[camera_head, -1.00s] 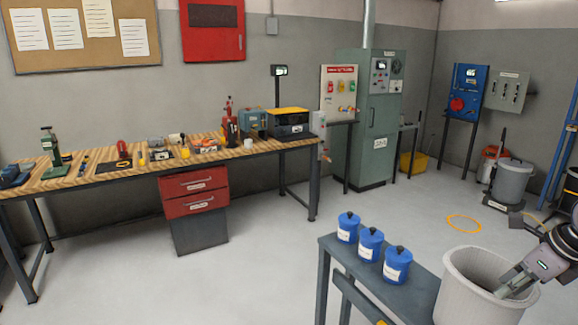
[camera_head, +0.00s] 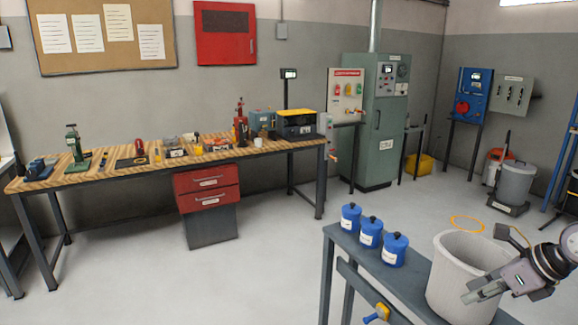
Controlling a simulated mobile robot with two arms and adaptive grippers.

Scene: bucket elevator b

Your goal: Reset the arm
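My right gripper (camera_head: 472,293) comes in from the right edge, above the front right part of a large light-grey bucket (camera_head: 452,296). The bucket stands upright on a dark grey bench (camera_head: 350,245). My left gripper is not in view.
Several blue lidded jars stand on the bench left of the bucket, the nearest one (camera_head: 393,250) closest to it. A blue-and-yellow object (camera_head: 378,313) is at the bench's lower edge. A wooden workbench (camera_head: 215,155) lines the wall. Open floor (camera_head: 270,245) lies between.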

